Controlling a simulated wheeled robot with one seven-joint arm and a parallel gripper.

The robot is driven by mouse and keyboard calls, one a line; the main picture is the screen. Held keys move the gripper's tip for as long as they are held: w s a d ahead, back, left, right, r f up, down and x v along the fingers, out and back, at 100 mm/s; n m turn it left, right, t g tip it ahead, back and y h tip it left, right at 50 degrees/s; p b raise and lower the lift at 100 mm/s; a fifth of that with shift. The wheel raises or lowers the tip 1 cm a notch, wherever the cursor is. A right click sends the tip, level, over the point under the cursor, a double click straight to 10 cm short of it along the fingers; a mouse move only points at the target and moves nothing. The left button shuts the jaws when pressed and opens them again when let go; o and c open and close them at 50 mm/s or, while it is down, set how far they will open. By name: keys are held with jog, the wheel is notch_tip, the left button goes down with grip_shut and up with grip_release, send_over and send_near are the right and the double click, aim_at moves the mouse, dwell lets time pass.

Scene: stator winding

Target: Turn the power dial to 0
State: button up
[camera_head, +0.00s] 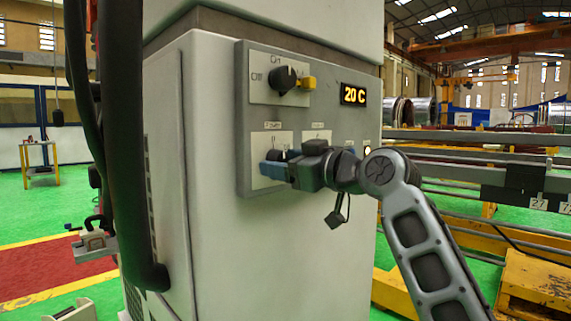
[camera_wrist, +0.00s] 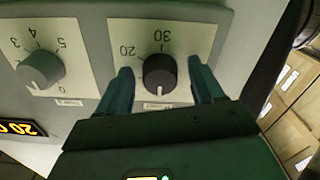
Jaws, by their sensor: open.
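In the wrist view, a black dial (camera_wrist: 159,72) on a white plate marked 20 and 30 stands between the fingers of my gripper (camera_wrist: 160,66). The fingers are open, one on each side; I cannot tell whether they touch it. Its white mark points toward my gripper's palm. A grey dial (camera_wrist: 41,69) with a scale including 3, 4 and 5 sits to the left. The small labels are too blurred to tell which is the power dial. In the head view, my gripper (camera_head: 274,166) is at the lower left plate, partly hiding the dial there.
Above is a black Off/On switch (camera_head: 284,80) with a yellow piece (camera_head: 309,83). A display (camera_head: 354,95) reads 20 C on the grey cabinet (camera_head: 180,140). A thick dark hose (camera_head: 125,150) hangs at the left. Rails (camera_head: 470,137) run at the right.

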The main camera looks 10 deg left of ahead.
jog(key=p+v, duration=0.1)
jog(key=v, duration=0.6)
jog(key=shift+s+d, duration=0.25)
jog(key=shift+d, duration=0.05)
